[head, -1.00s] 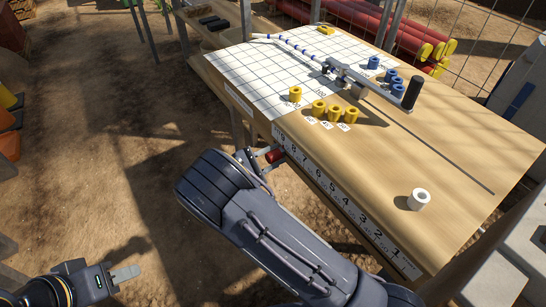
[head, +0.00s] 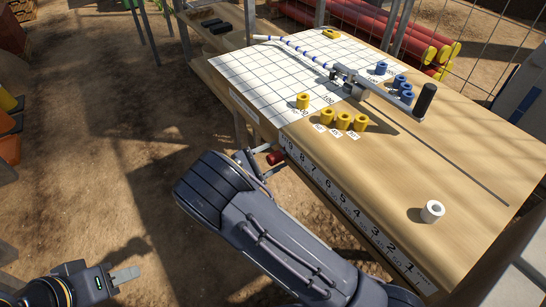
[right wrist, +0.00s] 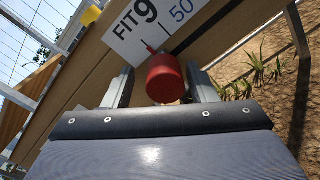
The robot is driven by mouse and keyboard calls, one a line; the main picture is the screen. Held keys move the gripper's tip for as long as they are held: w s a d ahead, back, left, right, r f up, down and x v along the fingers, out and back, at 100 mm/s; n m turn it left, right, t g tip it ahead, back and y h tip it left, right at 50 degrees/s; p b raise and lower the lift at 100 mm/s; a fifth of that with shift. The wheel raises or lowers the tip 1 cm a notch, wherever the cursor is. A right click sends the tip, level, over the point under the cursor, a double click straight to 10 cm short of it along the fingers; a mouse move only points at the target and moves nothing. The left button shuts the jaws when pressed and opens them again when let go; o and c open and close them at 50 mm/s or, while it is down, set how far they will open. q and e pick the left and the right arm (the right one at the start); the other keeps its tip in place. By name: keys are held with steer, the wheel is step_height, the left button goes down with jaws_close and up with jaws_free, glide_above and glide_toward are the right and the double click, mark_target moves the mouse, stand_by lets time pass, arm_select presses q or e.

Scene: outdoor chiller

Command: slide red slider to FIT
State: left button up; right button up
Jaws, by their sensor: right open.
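The red slider (head: 275,157) sits at the table's front edge, below the numbered scale (head: 345,205), near its 9 end. In the right wrist view the slider (right wrist: 165,79) is a red knob beside the printed FIT and 9 on the white label (right wrist: 150,25). My right gripper (right wrist: 160,86) is open, one finger on each side of the knob. A gap shows on the left; the right finger is close to the knob, and contact is unclear. My left gripper (head: 126,275) hangs low at the left, away from the table; its finger opening cannot be made out.
Bare ground lies left of the table.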

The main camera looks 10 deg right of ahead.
steer(key=v, duration=0.7)
steer(key=shift+s+a, duration=0.15)
steer(key=shift+a, duration=0.2)
